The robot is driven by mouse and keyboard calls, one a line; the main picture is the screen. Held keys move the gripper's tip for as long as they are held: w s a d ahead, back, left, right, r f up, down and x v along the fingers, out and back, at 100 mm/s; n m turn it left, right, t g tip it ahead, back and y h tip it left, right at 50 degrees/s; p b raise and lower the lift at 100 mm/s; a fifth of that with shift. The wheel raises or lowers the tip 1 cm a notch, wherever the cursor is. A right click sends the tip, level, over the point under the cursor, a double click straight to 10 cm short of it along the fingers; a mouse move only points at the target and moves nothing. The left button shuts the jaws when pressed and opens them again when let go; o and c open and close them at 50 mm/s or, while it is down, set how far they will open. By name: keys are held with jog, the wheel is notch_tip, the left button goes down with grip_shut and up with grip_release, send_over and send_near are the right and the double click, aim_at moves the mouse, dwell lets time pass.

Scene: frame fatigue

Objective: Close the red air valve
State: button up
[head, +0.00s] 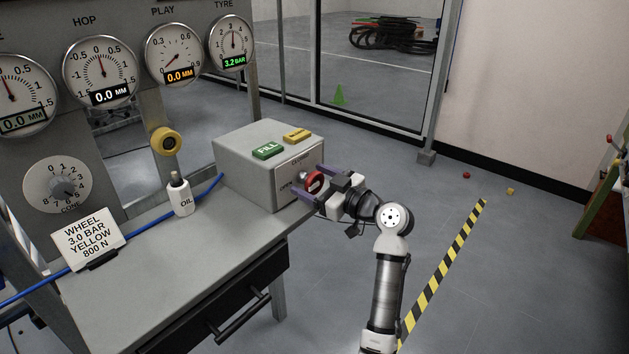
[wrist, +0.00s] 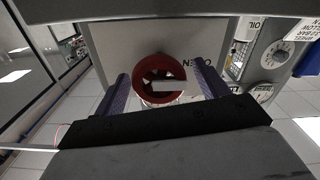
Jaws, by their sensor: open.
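The red air valve (head: 314,182) is a round red handwheel on the front face of a grey box (head: 243,164) on the bench. In the wrist view the red valve (wrist: 159,80) sits between the two purple fingers of my gripper (wrist: 160,92), with a gap on each side. My gripper (head: 315,186) is open around the valve in the head view. The word OPEN shows beside the wheel; the other lettering above it is partly hidden. The tyre gauge (head: 230,47) reads 3.2 bar in green.
A green FILL button (head: 268,151) and a yellow button (head: 297,136) are on top of the box. A white OIL bottle (head: 180,194) and a sign card (head: 89,238) stand on the bench (head: 190,262). Floor to the right is mostly clear.

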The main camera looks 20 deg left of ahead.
jog(key=shift+c, duration=0.2)
jog(key=c, duration=0.9)
jog(key=shift+m, duration=0.3)
jog(key=m+p, duration=0.1)
jog(key=m, duration=0.3)
jog(key=shift+w+m, duration=0.1)
jog(key=shift+m, duration=0.2)
jog(key=m+p, duration=0.2)
jog(key=m, duration=0.2)
jog(key=shift+d+r, duration=0.1)
jog(key=m+p, duration=0.3)
jog(key=m, duration=0.1)
jog(key=shift+w+m+p, duration=0.1)
jog(key=shift+m+p, duration=0.25)
jog(key=shift+m, duration=0.05)
jog(key=shift+f+m+p, duration=0.15)
jog(key=shift+m+p, duration=0.55)
jog(key=shift+m, duration=0.25)
jog(key=shift+f+m+p, duration=0.1)
jog(key=shift+m+p, duration=0.55)
jog(key=shift+m, duration=0.3)
